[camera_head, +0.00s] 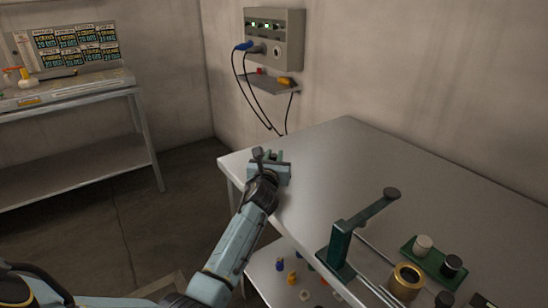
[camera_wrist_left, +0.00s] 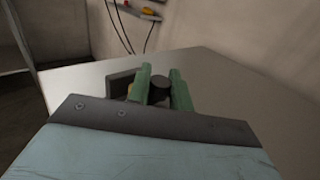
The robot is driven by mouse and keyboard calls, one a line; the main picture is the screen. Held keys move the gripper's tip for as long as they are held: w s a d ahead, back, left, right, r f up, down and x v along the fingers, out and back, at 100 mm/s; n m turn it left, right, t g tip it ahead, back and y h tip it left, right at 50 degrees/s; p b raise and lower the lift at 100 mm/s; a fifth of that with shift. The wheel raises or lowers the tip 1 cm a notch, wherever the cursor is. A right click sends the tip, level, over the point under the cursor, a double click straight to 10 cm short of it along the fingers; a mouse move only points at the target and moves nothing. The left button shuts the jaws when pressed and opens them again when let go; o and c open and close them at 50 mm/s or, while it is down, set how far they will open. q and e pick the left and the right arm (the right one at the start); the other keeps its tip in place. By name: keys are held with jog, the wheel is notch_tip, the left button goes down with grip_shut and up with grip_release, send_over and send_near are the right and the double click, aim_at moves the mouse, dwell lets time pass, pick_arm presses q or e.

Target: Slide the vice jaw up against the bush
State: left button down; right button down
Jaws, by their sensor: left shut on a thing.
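My left gripper (camera_head: 271,157) is at the far left corner of the metal table. In the left wrist view its two green fingers (camera_wrist_left: 160,90) are closed on a dark round knob (camera_wrist_left: 160,86). A dark grey block (camera_wrist_left: 119,82), apparently part of the vice, stands just beyond and left of the fingers. A small yellowish piece (camera_wrist_left: 130,92), possibly the bush, shows between this block and the left finger. The fingers and wrist hide most of the vice, so I cannot tell whether jaw and bush touch. My right gripper is not in view.
The table top (camera_head: 350,165) is clear to the right of the gripper. A green lever stand (camera_head: 341,245), a brass ring (camera_head: 406,281) and a green tray (camera_head: 436,262) with knobs stand nearer. A grey control box (camera_head: 274,38) with cables hangs on the wall behind.

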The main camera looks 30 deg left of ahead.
pick_arm(q)
jog(key=shift+w+a, duration=0.25)
jog(key=shift+a, duration=0.65)
jog(key=c, duration=1.3)
grip_release()
jog(key=shift+d, duration=0.1)
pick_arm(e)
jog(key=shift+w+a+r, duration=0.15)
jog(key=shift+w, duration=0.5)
